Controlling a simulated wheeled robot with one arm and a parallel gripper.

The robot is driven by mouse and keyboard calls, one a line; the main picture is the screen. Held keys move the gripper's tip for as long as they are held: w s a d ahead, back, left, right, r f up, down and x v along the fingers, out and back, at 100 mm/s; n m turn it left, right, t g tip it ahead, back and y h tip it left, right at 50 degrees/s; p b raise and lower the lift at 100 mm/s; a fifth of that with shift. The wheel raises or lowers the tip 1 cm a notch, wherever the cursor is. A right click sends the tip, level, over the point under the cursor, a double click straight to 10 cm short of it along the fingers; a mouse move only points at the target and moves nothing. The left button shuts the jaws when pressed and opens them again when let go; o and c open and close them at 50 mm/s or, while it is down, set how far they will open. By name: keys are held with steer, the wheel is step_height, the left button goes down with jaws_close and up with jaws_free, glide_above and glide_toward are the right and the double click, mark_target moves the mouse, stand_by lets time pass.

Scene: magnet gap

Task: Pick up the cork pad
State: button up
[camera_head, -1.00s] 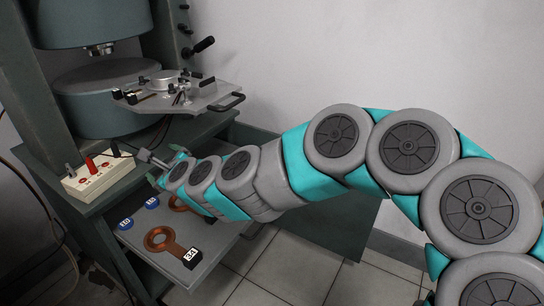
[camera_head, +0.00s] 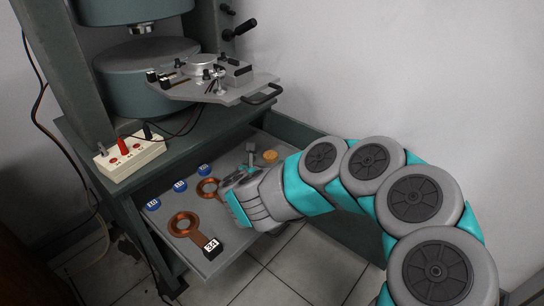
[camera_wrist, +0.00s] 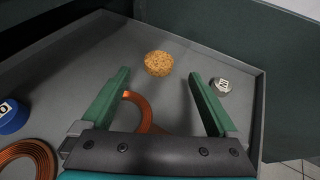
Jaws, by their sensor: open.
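The cork pad is a round, speckled tan disc (camera_wrist: 158,63) lying flat in the grey drawer, seen in the wrist view beyond my fingertips. It also shows in the head view (camera_head: 270,156), near the drawer's back right. My gripper (camera_wrist: 162,88) is open and empty, with its two green fingers spread over the drawer and the pad ahead of the gap between them. In the head view my gripper (camera_head: 243,170) is to the left of and nearer than the pad. Nothing hides the pad in the wrist view.
The drawer (camera_head: 232,250) has low walls. It holds copper coils (camera_head: 184,225), blue labelled discs (camera_head: 180,186), a black block marked 34 (camera_head: 212,248) and a small metal piece (camera_wrist: 221,86) right of the pad. A metal stage (camera_head: 215,88) with a handle overhangs the drawer's back.

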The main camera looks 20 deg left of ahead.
mark_target(270, 155)
steer(key=shift+x, duration=2.55)
steer(key=shift+a+r, duration=0.1)
steer(key=c, duration=1.4)
steer(key=shift+r, duration=0.1)
steer(key=shift+r, duration=1.3)
steer(key=s+d, duration=0.1)
steer(key=s, duration=0.3)
steer(key=s+d+r, duration=0.1)
steer(key=s+d, duration=0.1)
steer(key=s, duration=0.2)
steer(key=s+d, duration=0.2)
steer(key=s, duration=0.2)
steer(key=shift+r, duration=0.4)
steer(key=shift+s+d+b, duration=0.1)
steer(key=shift+s+b, duration=0.25)
steer(key=shift+b, duration=0.15)
steer(key=shift+s+d+f+b, duration=0.1)
steer(key=shift+s+b, duration=0.05)
steer(key=shift+b, duration=0.5)
steer(key=s+b, duration=0.1)
steer(key=b, duration=0.2)
steer(key=shift+s+d+r, duration=0.25)
steer(key=shift+s+d, duration=0.15)
